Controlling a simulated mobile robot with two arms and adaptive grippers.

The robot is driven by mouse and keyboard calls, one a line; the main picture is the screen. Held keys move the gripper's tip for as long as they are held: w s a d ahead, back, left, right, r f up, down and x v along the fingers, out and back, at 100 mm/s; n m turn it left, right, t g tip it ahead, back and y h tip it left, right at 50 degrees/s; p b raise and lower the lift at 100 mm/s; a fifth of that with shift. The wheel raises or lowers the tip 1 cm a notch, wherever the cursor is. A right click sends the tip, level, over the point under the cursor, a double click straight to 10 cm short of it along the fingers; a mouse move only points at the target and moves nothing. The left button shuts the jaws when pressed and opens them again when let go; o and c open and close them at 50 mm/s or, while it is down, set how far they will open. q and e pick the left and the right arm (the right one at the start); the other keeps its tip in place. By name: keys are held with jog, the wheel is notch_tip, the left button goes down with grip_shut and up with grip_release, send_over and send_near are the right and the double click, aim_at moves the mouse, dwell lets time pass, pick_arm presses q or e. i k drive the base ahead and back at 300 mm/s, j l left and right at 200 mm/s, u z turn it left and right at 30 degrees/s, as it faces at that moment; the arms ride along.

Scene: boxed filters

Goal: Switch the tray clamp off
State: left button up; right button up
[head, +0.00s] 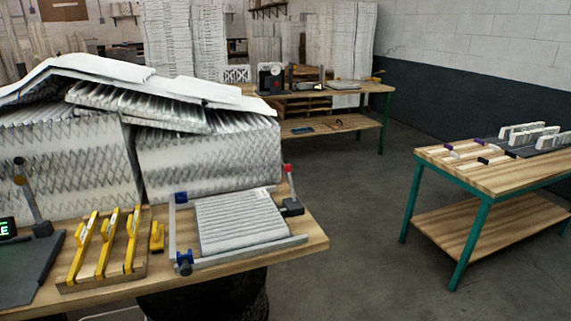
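A grey tray frame (277,246) with blue corner blocks lies on the near wooden table. A white pleated filter (240,221) lies flat inside the frame. At the frame's right side a dark block (292,207) carries an upright grey lever with a red knob (288,168); I take this to be the tray clamp. The lever stands roughly vertical; whether this means on or off I cannot tell. Neither of my grippers is in view.
Large stacks of pleated filters (208,160) stand behind the tray. A wooden rack with yellow-handled tools (104,243) and a dark device with a green display (8,228) are to its left. A green-legged table (462,180) stands right, with open floor between.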

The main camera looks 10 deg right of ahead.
aim_at(288, 169)
jog(key=i+l+u, duration=0.15)
jog(key=l, duration=0.25)
jog(key=i+l+u, duration=0.15)
jog(key=l, duration=0.25)
jog(key=i+l+u, duration=0.15)
jog(key=i+l, duration=0.15)
jog(key=i+l+u, duration=0.15)
jog(key=l, duration=0.4)
jog(key=i+l+u, duration=0.15)
jog(key=l, duration=0.3)
jog(key=l+u, duration=0.15)
jog(key=l, duration=0.3)
jog(key=i+l+u, duration=0.15)
jog(key=l, duration=0.35)
